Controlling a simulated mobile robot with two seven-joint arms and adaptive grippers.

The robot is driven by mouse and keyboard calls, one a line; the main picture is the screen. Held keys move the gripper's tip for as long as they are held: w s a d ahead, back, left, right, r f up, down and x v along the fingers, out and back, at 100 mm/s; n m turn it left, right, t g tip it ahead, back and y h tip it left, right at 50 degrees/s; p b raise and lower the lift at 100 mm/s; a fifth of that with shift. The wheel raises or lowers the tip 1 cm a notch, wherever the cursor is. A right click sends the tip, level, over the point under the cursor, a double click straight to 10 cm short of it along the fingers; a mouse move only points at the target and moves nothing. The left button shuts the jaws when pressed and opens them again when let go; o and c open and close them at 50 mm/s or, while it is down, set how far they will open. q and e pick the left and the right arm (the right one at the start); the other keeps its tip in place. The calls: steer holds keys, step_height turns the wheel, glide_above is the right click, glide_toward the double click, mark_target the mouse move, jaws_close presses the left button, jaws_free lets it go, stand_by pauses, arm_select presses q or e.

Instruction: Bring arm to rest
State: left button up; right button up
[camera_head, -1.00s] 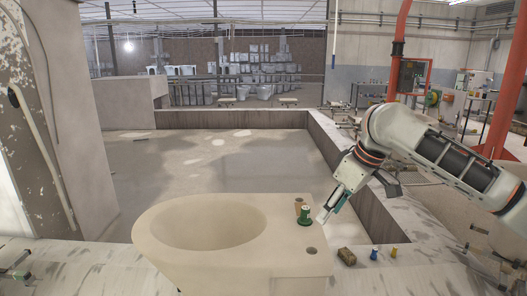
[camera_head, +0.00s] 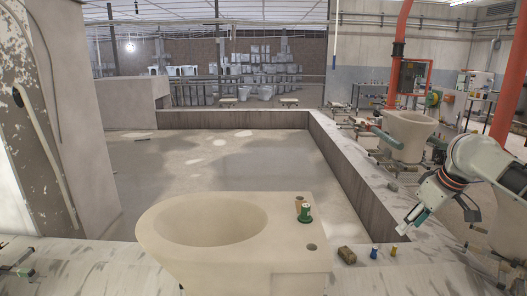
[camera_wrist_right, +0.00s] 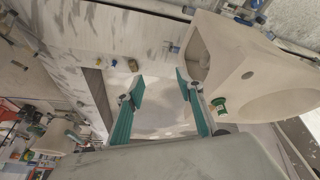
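My right gripper (camera_head: 405,224) is over the right part of the ledge, apart from the pale unglazed toilet bowl (camera_head: 172,262). In the right wrist view my right gripper (camera_wrist_right: 160,84) is open, with two teal fingers spread and nothing between them. The green plug also shows in the right wrist view (camera_wrist_right: 218,105). My left gripper is not in view.
A brown block (camera_head: 346,255), a blue plug (camera_head: 374,253) and a yellow plug (camera_head: 394,252) sit on the ledge right of the bowl. Another bowl (camera_head: 408,135) stands at the back right among clamps. The floor inside the low walls is clear.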

steer(key=s+d+f+t, duration=0.1)
steer(key=s+f, duration=0.1)
steer(key=f, duration=0.7)
steer(key=s+d+f+n+t, duration=0.1)
steer(key=s+f, duration=0.2)
steer(key=f, duration=0.6)
steer(key=s+d+f+t, duration=0.1)
steer(key=s+d+f, duration=0.1)
steer(key=f, duration=0.8)
steer(key=s+d+f+n+t, duration=0.1)
steer(key=s+f+n, duration=0.3)
steer(key=s, duration=0.7)
steer(key=s+d+f+n+t, duration=0.1)
steer(key=s+f+n, duration=0.3)
steer(key=s, duration=0.7)
steer(key=s+a+f+m, duration=0.1)
steer(key=a+m, duration=0.3)
steer(key=a, duration=0.7)
steer(key=s+a+f+m+t, duration=0.1)
steer(key=a+f+m, duration=0.2)
steer(key=a, duration=0.8)
steer(key=m, duration=0.2)
steer(key=shift+a+f+m+y, duration=0.2)
steer(key=shift+m+y, duration=0.1)
steer(key=shift+y, duration=0.1)
steer(key=shift+a, duration=0.5)
steer(key=shift+c, duration=0.4)
